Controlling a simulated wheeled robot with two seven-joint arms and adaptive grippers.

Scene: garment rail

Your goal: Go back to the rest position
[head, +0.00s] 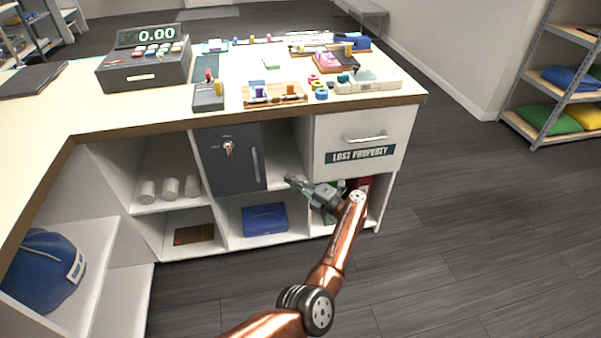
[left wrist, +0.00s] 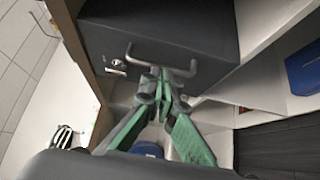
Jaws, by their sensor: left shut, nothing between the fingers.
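My left gripper (head: 291,181) is at the end of my copper-coloured arm, in front of the counter's open shelves. It points left, just right of a dark grey cabinet door (head: 230,158) with a key in its lock. In the left wrist view my left gripper (left wrist: 160,72) has its green-edged fingers together, with nothing between them. The tips overlap the door's bar handle (left wrist: 160,64) in that picture; I cannot tell whether they touch it. My right gripper is in neither view.
The counter top (head: 75,105) above carries a till (head: 145,65) and several small items. A closed white drawer (head: 362,138) labelled "LOST PROPERTY" is above my wrist. A blue box (head: 265,219) sits on the lower shelf. The floor (head: 490,230) at the right is clear.

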